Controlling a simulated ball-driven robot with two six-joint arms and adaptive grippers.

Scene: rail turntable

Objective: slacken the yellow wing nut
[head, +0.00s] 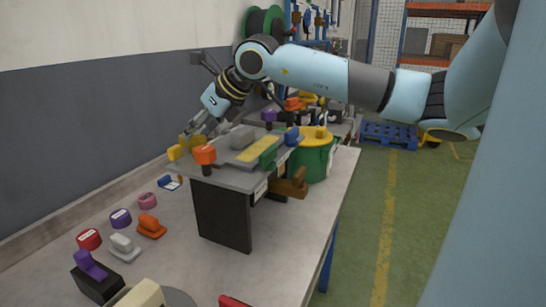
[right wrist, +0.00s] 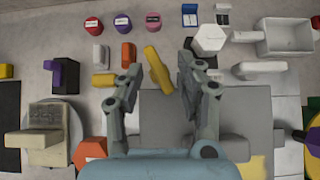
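The yellow wing nut (head: 176,152) shows in the head view at the left edge of a raised grey platform, partly behind an orange knob. In the right wrist view the yellow wing nut (right wrist: 157,70) is a long bar, tilted from upper left to lower right. My right gripper (head: 197,128) reaches down over it from above in the head view. In the right wrist view my right gripper (right wrist: 163,74) is open, with the wing nut showing between its two fingers and clear of both. I cannot tell the height gap. My left gripper is not in view.
An orange knob (head: 204,155) stands close by on the platform (head: 220,178). A grey block (head: 242,137) and a green drum (head: 314,160) stand farther right. Red (head: 89,239), white (head: 123,246) and orange (head: 150,226) handles sit on the table. A wall runs along the left.

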